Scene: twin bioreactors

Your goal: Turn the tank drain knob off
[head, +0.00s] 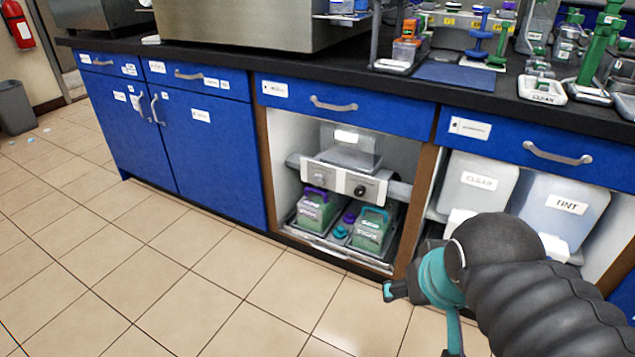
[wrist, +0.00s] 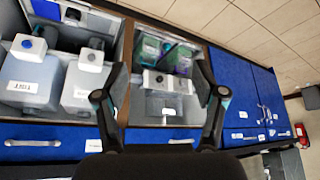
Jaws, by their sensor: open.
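Two translucent tanks stand in the right open cabinet bay, one labelled CLEAN (head: 480,183) and one labelled TINT (head: 563,206). In the wrist view the picture is turned over, with the TINT tank (wrist: 28,82) and CLEAN tank (wrist: 84,86) at left. I cannot tell which is the drain knob. My gripper (head: 418,322) is open and empty in front of the cabinets; its fingers (wrist: 160,85) spread apart in the wrist view.
The middle bay holds a white device with a black knob (head: 360,190) above green boxes (head: 317,212) in a tray. Blue drawers (head: 345,105) run along the bench's dark top, which carries bottles and racks. The tiled floor (head: 170,270) at left is mostly clear.

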